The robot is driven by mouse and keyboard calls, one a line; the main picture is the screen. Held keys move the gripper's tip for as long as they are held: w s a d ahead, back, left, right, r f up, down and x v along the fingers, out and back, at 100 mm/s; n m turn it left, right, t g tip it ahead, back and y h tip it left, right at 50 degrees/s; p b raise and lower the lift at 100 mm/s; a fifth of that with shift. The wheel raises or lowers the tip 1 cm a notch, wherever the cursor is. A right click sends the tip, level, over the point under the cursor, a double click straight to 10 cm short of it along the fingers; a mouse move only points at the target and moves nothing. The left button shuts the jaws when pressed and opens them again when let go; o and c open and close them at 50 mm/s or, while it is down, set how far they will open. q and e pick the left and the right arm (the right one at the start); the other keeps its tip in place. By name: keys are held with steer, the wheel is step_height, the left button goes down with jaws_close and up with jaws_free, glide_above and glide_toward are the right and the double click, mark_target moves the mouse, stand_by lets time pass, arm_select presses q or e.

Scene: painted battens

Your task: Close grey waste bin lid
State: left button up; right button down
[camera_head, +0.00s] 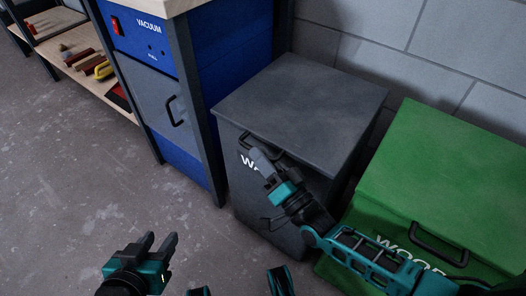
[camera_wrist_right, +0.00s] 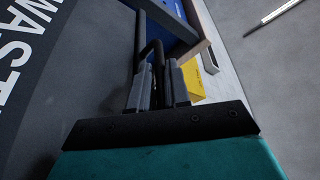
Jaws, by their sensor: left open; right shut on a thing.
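The grey waste bin (camera_head: 250,195) stands in the middle of the head view, with white lettering on its front partly hidden by my right gripper. Its grey lid (camera_head: 305,105) lies flat over the top and looks down. A dark bar handle (camera_head: 262,143) is at the lid's front edge. My right gripper (camera_head: 260,158) is at this handle, shut on it. In the right wrist view the handle (camera_wrist_right: 157,50) runs between the two fingers (camera_wrist_right: 165,85). My left gripper (camera_head: 160,243) is open and empty, low at the left over the floor, away from the bin.
A green bin (camera_head: 450,165) with its own handle stands close at the right. A blue vacuum cabinet (camera_head: 170,75) stands at the left. A block wall (camera_head: 370,35) is behind. The concrete floor (camera_head: 80,180) at front left is clear.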

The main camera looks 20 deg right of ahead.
steer(key=shift+w+d+f, duration=0.1)
steer(key=shift+d+f, duration=0.1)
steer(key=shift+f, duration=0.15)
steer(key=c, duration=1.2)
jaws_free()
arm_select(q)
steer(key=shift+w, duration=0.1)
arm_select(e)
steer(key=shift+o, duration=0.2)
arm_select(q)
steer(key=shift+d, duration=0.1)
arm_select(e)
steer(key=shift+a, duration=0.1)
